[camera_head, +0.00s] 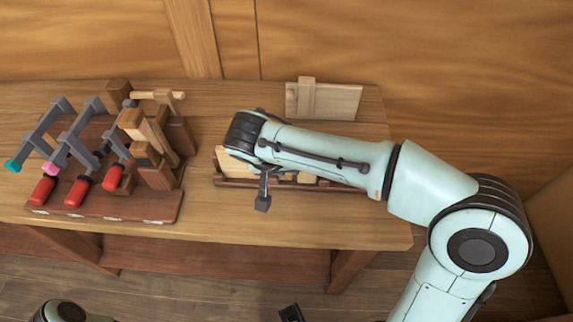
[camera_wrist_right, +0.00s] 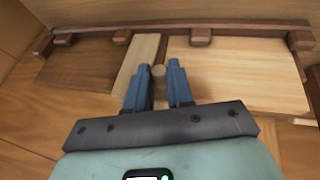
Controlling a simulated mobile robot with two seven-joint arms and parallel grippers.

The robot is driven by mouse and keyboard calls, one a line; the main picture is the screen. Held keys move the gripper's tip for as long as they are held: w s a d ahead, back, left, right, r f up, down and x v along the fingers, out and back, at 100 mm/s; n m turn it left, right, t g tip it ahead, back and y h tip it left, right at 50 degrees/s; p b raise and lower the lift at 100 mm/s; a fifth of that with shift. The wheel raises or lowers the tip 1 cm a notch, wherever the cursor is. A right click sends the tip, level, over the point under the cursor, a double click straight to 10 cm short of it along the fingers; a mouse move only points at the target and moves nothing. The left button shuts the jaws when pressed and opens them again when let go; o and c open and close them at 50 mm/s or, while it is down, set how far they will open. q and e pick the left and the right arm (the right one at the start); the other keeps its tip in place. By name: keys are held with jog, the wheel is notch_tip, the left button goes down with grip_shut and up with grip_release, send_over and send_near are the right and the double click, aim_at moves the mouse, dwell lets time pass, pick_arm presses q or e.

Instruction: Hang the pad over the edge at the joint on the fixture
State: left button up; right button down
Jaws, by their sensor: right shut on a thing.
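The fixture is a low wooden frame (camera_head: 222,182) on the table, largely covered by my right arm in the head view. In the right wrist view its red-brown rail (camera_wrist_right: 85,37) runs behind a dark plank (camera_wrist_right: 78,75) and a pale plank (camera_wrist_right: 235,75). A narrow light strip (camera_wrist_right: 140,62), which looks like the pad, lies between them over the joint. My right gripper (camera_wrist_right: 158,74) is shut on a small round wooden peg at this strip. Whether the strip hangs over the edge or only lies against it, I cannot tell.
A rack (camera_head: 105,212) at the left holds grey clamps with red handles (camera_head: 78,192) and several wooden blocks. A pale board (camera_head: 338,102) with an upright strip stands at the back. The table (camera_head: 350,222) is clear right of the fixture.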

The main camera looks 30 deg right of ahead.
jog(key=shift+f, duration=0.2)
dwell(0.4)
jog(key=c, duration=0.9)
grip_release()
jog(key=p+v, duration=0.2)
jog(key=v, duration=1.1)
jog(key=shift+a+r, duration=0.1)
jog(key=shift+r, duration=0.1)
